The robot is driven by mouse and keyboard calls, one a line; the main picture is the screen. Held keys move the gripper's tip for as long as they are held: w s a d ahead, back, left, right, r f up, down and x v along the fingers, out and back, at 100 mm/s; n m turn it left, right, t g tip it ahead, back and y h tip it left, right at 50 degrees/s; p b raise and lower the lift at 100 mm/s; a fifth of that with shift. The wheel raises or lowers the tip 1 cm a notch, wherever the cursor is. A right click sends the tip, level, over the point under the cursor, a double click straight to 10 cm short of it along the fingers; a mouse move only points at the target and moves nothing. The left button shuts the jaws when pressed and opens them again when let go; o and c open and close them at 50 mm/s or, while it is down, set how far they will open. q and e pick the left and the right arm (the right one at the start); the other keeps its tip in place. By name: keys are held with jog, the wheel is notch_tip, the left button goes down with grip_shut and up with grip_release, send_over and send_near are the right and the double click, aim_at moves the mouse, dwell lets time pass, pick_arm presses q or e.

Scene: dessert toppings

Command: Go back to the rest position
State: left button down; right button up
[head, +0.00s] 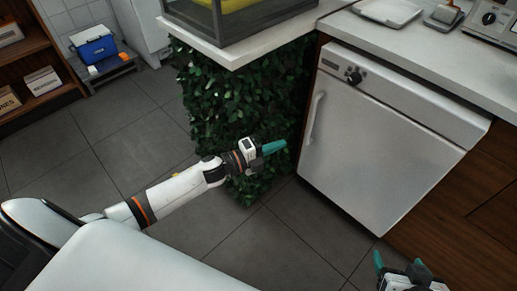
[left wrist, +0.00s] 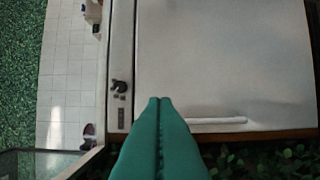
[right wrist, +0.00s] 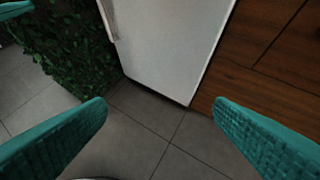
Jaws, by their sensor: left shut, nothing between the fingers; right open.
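My left gripper (head: 272,147) extends from the left in the head view, in front of the leafy panel. Its teal fingers are shut together with nothing between them, as the left wrist view (left wrist: 159,104) also shows. My right gripper (head: 398,265) is at the lower right edge of the head view, low in front of the white dishwasher. In the right wrist view (right wrist: 160,108) its teal fingers are wide apart and empty, with floor and the dishwasher's lower corner beyond them.
The white dishwasher (head: 385,140) stands under the counter (head: 436,56). The leafy panel (head: 226,98) is left of it, below a glass case (head: 222,22). A blue cooler (head: 95,47) sits at the back left.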

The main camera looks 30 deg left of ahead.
pick_arm(q)
jog(key=shift+v, duration=2.15)
pick_arm(e)
jog(key=shift+r, duration=0.2)
jog(key=shift+f, duration=0.1)
